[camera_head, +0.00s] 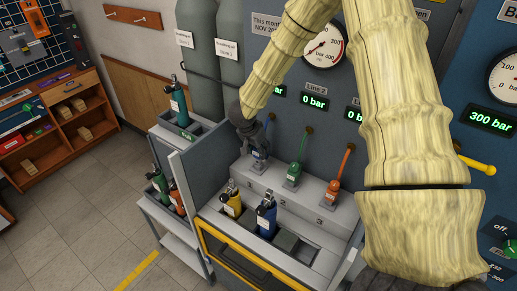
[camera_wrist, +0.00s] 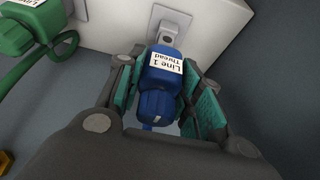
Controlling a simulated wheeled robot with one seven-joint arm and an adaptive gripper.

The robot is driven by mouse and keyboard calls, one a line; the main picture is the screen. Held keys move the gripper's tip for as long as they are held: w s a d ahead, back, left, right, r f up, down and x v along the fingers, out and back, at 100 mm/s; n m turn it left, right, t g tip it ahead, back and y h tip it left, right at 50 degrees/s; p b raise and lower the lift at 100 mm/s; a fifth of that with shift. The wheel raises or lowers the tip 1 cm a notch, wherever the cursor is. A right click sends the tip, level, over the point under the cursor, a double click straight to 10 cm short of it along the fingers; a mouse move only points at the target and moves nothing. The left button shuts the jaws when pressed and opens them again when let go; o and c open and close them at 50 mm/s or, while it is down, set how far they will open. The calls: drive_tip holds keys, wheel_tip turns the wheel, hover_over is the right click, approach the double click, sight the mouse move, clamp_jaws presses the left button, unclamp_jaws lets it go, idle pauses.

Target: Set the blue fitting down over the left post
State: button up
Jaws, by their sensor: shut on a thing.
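The blue fitting (camera_wrist: 155,95) has a white label reading "Line 1 Thread" and is held between the teal pads of my gripper (camera_wrist: 160,108) in the wrist view. In the head view the blue fitting (camera_head: 260,152) shows as a small dark blue patch under my gripper (camera_head: 250,138). The left post (camera_wrist: 168,28) is a grey upright on a small plate, at the top end of the fitting in the wrist view. In the head view it stands at the left of the bench ledge, right below the fitting. I cannot tell whether the fitting touches it.
A green fitting with its hose (camera_head: 293,173) and an orange one (camera_head: 333,188) stand on the ledge to the right. A yellow cylinder (camera_head: 231,201) and a blue cylinder (camera_head: 266,216) stand in the front tray. Gauges and displays line the panel behind.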

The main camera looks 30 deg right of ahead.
drive_tip(key=shift+f+b, duration=0.3)
drive_tip(key=shift+f, duration=1.5)
idle(1.2)
drive_tip(key=o, duration=1.3)
drive_tip(key=shift+r, duration=0.1)
drive_tip(key=v, duration=1.1)
drive_tip(key=shift+a+r, duration=0.25)
drive_tip(key=shift+r, duration=0.1)
drive_tip(key=shift+s+f, duration=0.1)
drive_tip(key=shift+s, duration=0.05)
